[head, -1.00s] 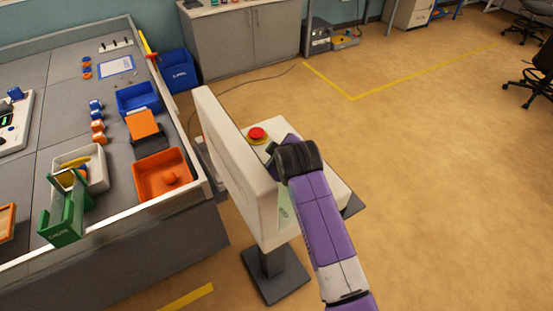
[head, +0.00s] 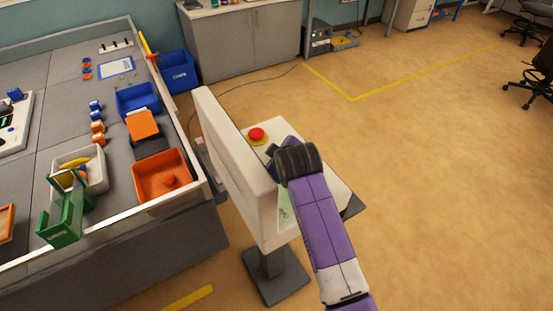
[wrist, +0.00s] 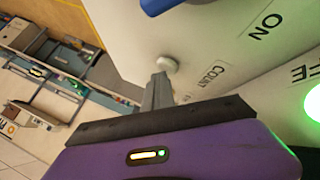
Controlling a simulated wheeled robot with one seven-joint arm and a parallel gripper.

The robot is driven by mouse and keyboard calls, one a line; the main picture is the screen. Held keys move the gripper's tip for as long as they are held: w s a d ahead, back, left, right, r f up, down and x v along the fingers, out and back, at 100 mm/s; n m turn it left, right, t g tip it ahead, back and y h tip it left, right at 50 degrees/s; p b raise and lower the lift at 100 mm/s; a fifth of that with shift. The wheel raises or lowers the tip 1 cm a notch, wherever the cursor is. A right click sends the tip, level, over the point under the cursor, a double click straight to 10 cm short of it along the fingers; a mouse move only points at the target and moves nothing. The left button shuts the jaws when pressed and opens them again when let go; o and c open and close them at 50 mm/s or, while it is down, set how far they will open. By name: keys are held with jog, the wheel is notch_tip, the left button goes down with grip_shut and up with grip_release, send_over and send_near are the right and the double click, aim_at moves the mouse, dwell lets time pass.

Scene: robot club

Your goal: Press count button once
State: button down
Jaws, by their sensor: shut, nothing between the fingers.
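The count button (wrist: 168,64) is a small round white knob on the pale panel in the wrist view, beside the label COUNT (wrist: 214,78). My gripper (wrist: 159,78) is shut and empty. Its fingertips are right at the button's near side; I cannot tell whether they touch it. In the head view my gripper (head: 271,151) is over the white console (head: 236,160) on its dark stand, and the count button is hidden there.
A red button on a yellow base (head: 257,136) sits on the console close to my gripper. A blue part (wrist: 165,4) and a green light (wrist: 313,102) are near in the wrist view. The workbench (head: 40,160) with bins stands left.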

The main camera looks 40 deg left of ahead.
jog(key=shift+r+p, duration=0.55)
jog(key=shift+r, duration=0.25)
jog(key=shift+r+p, duration=1)
jog(key=shift+r, duration=1.55)
